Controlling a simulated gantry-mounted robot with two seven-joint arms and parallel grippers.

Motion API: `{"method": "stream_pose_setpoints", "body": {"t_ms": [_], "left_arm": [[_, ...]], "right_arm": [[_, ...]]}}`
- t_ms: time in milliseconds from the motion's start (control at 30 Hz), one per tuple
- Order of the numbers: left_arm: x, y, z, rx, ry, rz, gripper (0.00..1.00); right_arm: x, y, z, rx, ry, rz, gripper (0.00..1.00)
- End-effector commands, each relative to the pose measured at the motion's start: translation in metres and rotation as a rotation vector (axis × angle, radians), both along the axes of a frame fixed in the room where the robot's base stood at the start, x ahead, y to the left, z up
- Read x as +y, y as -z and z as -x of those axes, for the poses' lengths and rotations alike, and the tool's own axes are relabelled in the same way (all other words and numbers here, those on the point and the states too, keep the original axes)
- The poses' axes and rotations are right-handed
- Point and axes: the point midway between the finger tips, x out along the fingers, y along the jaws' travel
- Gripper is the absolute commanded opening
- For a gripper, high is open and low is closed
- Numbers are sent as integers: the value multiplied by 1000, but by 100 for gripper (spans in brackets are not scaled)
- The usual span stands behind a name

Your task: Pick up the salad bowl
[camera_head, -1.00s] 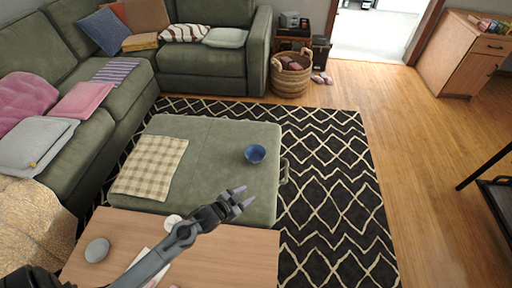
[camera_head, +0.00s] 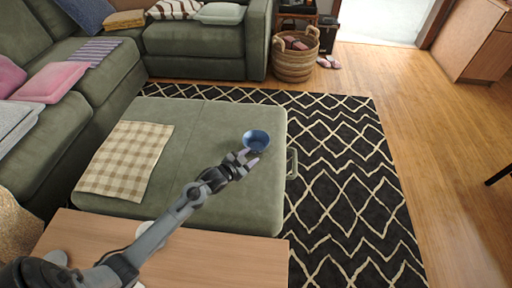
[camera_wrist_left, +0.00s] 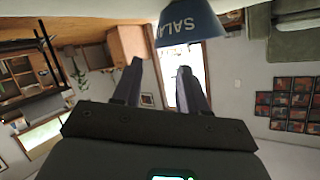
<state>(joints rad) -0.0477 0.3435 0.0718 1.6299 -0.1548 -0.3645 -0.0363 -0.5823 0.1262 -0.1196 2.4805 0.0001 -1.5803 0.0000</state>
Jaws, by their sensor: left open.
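The salad bowl (camera_head: 256,139) is small, round and blue and stands upright on the green ottoman (camera_head: 220,200), near its right edge. In the left wrist view the bowl (camera_wrist_left: 188,25) shows at the top, with part of its white lettering, "SALA", readable. My left gripper (camera_head: 247,158) is open, its fingertips at the near side of the bowl. In the left wrist view the left gripper's (camera_wrist_left: 160,68) fingers are apart with nothing held between them, and the bowl lies just past the right-hand fingertip. Whether they touch is unclear. My right gripper is not seen.
A checkered cloth (camera_head: 126,160) covers the ottoman's left part. A wooden table (camera_head: 215,262) with small items stands in front, under my left arm. A green sectional (camera_head: 75,125) stands left and behind. A patterned rug (camera_head: 345,200) and a wicker basket (camera_head: 294,60) lie beyond.

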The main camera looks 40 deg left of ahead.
Motion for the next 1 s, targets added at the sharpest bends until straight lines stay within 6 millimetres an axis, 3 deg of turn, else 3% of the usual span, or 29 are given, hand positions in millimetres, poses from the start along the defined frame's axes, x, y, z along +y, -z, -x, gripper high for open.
{"method": "stream_pose_setpoints", "body": {"t_ms": [200,433,800,1000], "left_arm": [[0,12,-26,0,-1,2,42],[0,15,-37,0,0,2,42],[2,25,-77,0,1,1,42],[2,25,-83,1,0,0,42]], "right_arm": [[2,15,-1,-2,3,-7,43],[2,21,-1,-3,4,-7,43],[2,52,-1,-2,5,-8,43],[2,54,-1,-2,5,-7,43]]}}
